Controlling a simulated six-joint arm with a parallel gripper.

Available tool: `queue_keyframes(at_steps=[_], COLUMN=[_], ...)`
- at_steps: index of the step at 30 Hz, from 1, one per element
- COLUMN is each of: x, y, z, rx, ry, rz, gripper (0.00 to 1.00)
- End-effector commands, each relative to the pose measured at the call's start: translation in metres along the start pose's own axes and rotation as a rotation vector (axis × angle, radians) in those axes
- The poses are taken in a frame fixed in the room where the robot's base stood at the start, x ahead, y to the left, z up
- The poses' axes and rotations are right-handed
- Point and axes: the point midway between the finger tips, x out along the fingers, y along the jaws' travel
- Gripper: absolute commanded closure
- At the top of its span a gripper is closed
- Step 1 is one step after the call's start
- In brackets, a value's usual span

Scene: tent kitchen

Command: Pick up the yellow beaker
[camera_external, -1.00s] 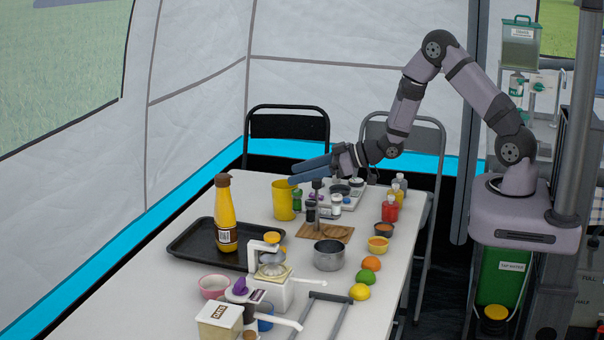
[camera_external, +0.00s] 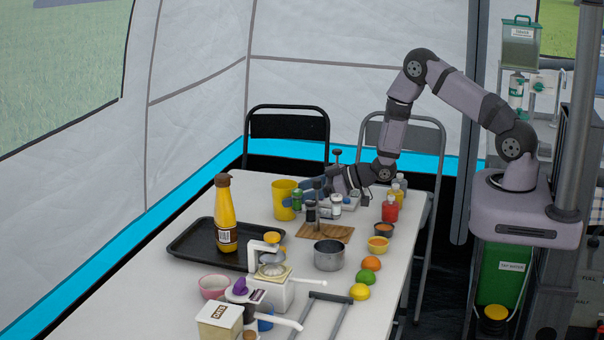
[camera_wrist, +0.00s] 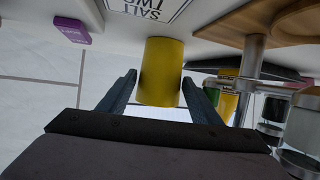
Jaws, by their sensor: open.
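The yellow beaker (camera_external: 284,203) stands upright on the white table, behind the black tray's right end. My gripper (camera_external: 291,199) is low over the table at the beaker's right side, its blue fingers pointing left toward it. In the wrist view the beaker (camera_wrist: 161,72) appears between the two fingers (camera_wrist: 160,95) of my open gripper. Both fingers look apart from its wall. In the external view the fingers are partly hidden by small bottles and the beaker.
A wooden board (camera_external: 330,233) and a metal pot (camera_external: 328,256) are nearer the camera. A black tray (camera_external: 190,248) holds a tall yellow bottle (camera_external: 225,215).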

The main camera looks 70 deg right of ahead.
Motion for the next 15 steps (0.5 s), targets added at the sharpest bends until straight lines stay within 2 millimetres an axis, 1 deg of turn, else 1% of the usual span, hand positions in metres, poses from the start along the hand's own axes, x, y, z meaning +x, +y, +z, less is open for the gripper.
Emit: queue_keyframes(at_steps=[3,6,10,15], x=[0.014,0.024,0.032,0.034], y=[-0.001,0.0,0.0,0.0], z=[-0.001,-0.001,-0.001,0.0], rx=[0.0,0.0,0.001,0.001], ry=[0.001,0.001,0.001,0.0], rz=[-0.001,0.0,0.0,0.0], gripper=[0.42,0.42,0.42,0.42])
